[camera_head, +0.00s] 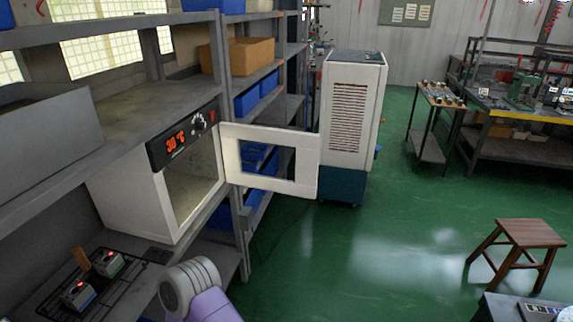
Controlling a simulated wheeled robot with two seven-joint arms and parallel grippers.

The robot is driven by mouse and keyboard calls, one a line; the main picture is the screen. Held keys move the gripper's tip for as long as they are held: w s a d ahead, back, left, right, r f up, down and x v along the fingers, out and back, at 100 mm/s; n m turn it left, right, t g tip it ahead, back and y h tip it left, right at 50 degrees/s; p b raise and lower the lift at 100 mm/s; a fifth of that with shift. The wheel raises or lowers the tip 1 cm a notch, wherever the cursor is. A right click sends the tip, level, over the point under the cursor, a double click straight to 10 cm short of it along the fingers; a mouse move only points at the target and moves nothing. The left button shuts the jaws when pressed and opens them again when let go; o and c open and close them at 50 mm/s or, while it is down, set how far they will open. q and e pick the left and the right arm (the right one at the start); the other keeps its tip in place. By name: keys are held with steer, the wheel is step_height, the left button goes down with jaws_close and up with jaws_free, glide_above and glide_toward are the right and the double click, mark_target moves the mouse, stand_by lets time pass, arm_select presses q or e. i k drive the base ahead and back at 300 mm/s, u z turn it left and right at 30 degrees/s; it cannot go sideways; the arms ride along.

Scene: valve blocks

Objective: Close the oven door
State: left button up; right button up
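A white oven (135,205) sits on the grey shelf at the left. Its black panel (183,139) shows a red "30 °C" display and a knob. The oven door (271,161), a white frame with a rectangular window opening, stands wide open, swung out to the right from the oven's right edge. The oven's front opening (194,183) is exposed. Part of my arm (195,285) shows at the bottom, below and in front of the oven, apart from the door. No gripper fingers are visible.
Two small metal blocks with red lights, one the valve block (78,294), sit on a black rack (100,315) below the oven. A white cabinet (350,125) stands behind the door. A wooden stool (528,235) is at right. Green floor (400,240) is clear in the middle.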

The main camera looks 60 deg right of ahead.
mark_target(307, 149)
steer(key=z, duration=3.2)
steer(key=i, duration=4.3)
steer(key=u, duration=4)
steer(key=i, duration=1)
steer(key=u, duration=0.05)
